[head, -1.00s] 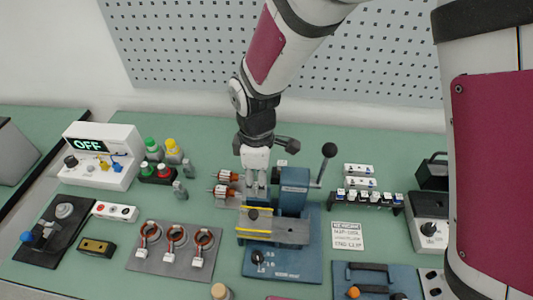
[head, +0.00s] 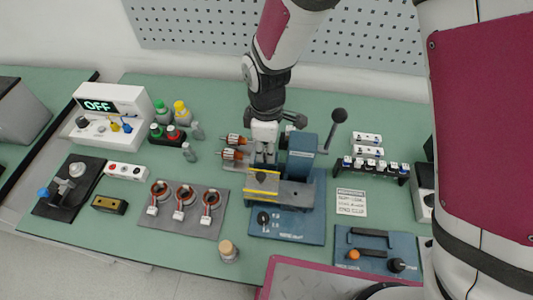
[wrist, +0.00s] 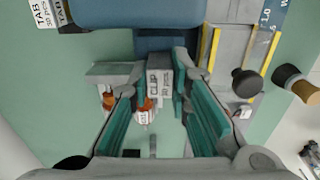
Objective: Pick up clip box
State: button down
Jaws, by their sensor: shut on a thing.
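The clip box (wrist: 159,84) is a small grey box with a white label reading CLIP 30 PCS. In the wrist view it sits between the fingertips of my gripper (wrist: 163,72), and the fingers are shut on it. In the head view my gripper (head: 264,152) points down just left of the blue press. The clip box cannot be made out there, hidden by the gripper and press.
The blue press (head: 301,160) with its black-knobbed lever stands close to my gripper's right. Two red-and-silver rotors (head: 232,154) lie close on its left. Boxes labelled TAB (wrist: 42,14) show in the wrist view. A plate with three copper rings (head: 180,212) lies front left.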

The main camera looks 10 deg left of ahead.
jog(key=shift+r, duration=0.1)
notch_tip(320, 180, up, 18)
jog(key=p, duration=0.6)
